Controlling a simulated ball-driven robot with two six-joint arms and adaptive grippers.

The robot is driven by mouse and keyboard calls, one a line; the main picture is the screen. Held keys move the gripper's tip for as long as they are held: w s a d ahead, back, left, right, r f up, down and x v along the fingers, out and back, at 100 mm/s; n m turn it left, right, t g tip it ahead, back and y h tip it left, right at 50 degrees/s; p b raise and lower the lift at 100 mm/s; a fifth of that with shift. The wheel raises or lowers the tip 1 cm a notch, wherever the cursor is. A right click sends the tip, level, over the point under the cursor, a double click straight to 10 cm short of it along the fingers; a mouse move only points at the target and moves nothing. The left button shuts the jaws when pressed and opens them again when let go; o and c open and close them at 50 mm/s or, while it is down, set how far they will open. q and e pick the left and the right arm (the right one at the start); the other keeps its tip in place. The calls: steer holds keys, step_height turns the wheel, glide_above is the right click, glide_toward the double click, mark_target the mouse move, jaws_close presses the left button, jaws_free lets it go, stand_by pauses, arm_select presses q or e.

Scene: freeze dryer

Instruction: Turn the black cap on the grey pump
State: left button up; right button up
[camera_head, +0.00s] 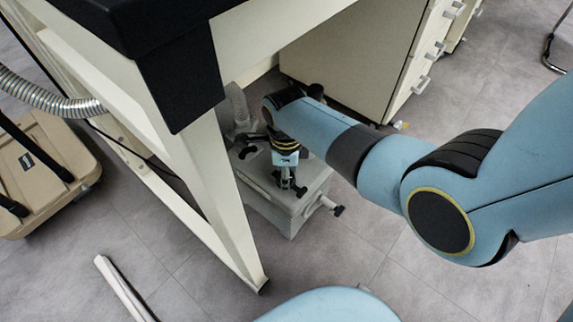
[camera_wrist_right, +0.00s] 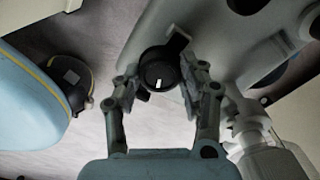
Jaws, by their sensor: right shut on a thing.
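The grey pump (camera_head: 272,212) stands on the floor under the bench, in the middle of the head view. In the right wrist view its pale grey housing (camera_wrist_right: 205,30) fills the top. The black cap (camera_wrist_right: 158,72) is round with a white mark on its face and shows near the centre of that view. My right gripper (camera_head: 289,184) reaches down over the pump. In the right wrist view its two fingers (camera_wrist_right: 160,82) are shut on the black cap, one on each side. In the head view the gripper hides the cap. My left gripper is not in view.
The bench's white leg (camera_head: 215,190) and black corner (camera_head: 185,75) stand close left of my right arm. A cream drawer cabinet (camera_head: 360,55) is behind. A corrugated hose (camera_head: 50,95) and a beige case (camera_head: 50,165) are at left.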

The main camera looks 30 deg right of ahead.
steer(key=n+p, duration=0.2)
steer(key=n, duration=0.1)
steer(key=shift+r+n, duration=0.15)
steer(key=shift+n, duration=0.25)
steer(key=n+p, duration=0.1)
steer(key=n, duration=0.4)
steer(key=n+p, duration=0.1)
steer(key=n, duration=0.8)
steer(key=shift+p, duration=0.4)
steer(key=n, duration=0.5)
steer(key=shift+n, duration=0.4)
steer(key=n, duration=0.5)
steer(key=shift+a+f+p, duration=0.1)
steer(key=shift+f+p, duration=0.1)
steer(key=shift+p, duration=0.15)
steer(key=n, duration=0.7)
steer(key=shift+n, duration=0.4)
steer(key=n, duration=0.2)
steer(key=shift+n, duration=0.3)
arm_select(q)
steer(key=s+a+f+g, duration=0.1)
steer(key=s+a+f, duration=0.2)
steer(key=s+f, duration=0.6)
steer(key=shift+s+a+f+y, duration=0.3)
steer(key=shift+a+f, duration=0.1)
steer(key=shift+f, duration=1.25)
arm_select(e)
steer(key=shift+n, duration=1.8)
